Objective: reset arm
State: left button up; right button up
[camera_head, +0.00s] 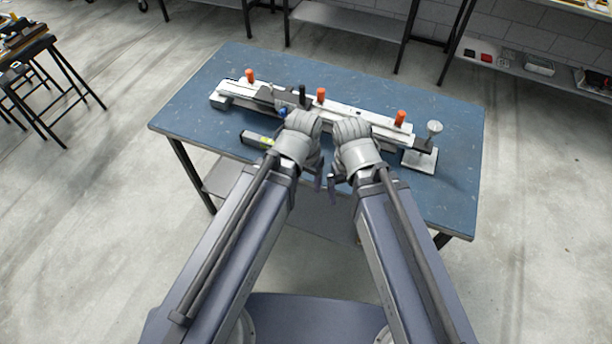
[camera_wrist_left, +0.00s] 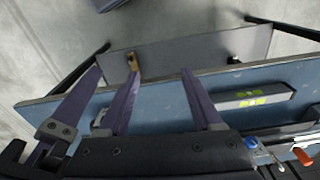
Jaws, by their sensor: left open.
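My two arms reach forward side by side over the near edge of the blue table (camera_head: 215,90). My left gripper (camera_head: 318,183) points down near that edge, its jaws mostly hidden by its wrist. In the left wrist view the left gripper (camera_wrist_left: 158,75) shows two purple fingers apart with nothing between them. My right gripper (camera_head: 333,190) is close to its right, mostly hidden by its own wrist. A further purple finger (camera_wrist_left: 75,105) at the left of the wrist view looks like part of the right gripper.
A long white fixture with orange knobs (camera_head: 321,94) lies across the table beyond my wrists. A dark spirit level (camera_head: 257,139) lies by the near edge, left of the left wrist. A grey shelf (camera_wrist_left: 190,50) is under the table.

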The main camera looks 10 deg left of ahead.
pick_arm(q)
jog(key=shift+s+r, duration=0.15)
jog(key=shift+s, duration=0.1)
jog(key=shift+s+a+n+g+y, duration=0.15)
jog(key=shift+s+g+y, duration=0.1)
jog(key=shift+s+y, duration=0.2)
jog(key=shift+s+a+n+g+y, duration=0.15)
jog(key=shift+s+g+y, duration=0.15)
jog(key=shift+s, duration=0.2)
jog(key=shift+c, duration=0.2)
dwell(0.4)
